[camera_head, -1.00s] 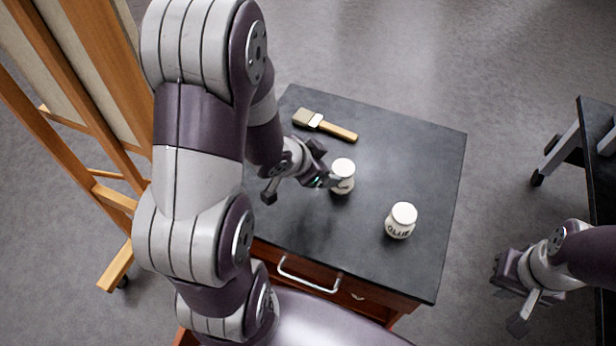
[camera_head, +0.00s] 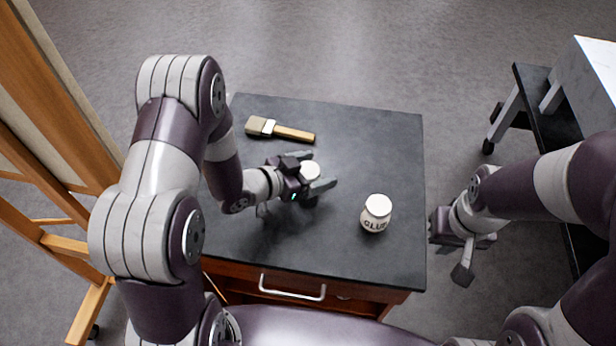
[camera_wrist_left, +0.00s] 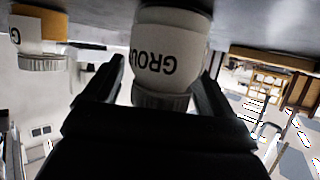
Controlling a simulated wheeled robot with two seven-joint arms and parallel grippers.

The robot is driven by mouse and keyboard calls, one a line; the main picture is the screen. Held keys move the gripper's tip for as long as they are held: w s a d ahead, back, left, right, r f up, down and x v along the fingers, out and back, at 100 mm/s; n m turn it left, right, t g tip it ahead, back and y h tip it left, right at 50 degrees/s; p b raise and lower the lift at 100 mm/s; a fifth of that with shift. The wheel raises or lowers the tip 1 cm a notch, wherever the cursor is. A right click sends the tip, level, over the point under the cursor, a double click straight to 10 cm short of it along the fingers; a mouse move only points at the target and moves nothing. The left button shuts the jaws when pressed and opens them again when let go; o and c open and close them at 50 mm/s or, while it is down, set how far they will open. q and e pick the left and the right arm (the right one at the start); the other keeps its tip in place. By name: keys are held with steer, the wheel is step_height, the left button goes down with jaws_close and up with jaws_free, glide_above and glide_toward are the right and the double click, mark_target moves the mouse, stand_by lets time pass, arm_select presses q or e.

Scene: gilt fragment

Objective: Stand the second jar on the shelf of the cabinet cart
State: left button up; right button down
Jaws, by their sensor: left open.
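A white lidded jar (camera_head: 310,170) stands on the dark tabletop between the fingers of my left gripper (camera_head: 311,174). The gripper is open and reaches in from the left at the jar's height. In the left wrist view, upside down, this jar (camera_wrist_left: 170,55) has a label starting "GROU" and stands between the two dark fingers. The white glue jar (camera_head: 376,214) stands apart to the right; it also shows in the left wrist view (camera_wrist_left: 40,45). My right gripper (camera_head: 452,248) is open and empty, right of the table. A wheeled cart (camera_head: 536,85), apparently the cabinet cart, is partly hidden at right.
The table (camera_head: 375,130) has a red-brown drawer front with a metal handle (camera_head: 292,288). A brush (camera_head: 280,130) lies near its far left edge. A wooden easel (camera_head: 60,100) stands at left. A white top or box (camera_head: 590,80) sits above the cart's dark level.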

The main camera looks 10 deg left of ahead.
arm_select(q)
steer(key=shift+w+d+f, duration=0.1)
steer(key=shift+w, duration=0.1)
steer(key=shift+c, duration=0.7)
steer(key=shift+s, duration=0.1)
steer(key=c, duration=1.2)
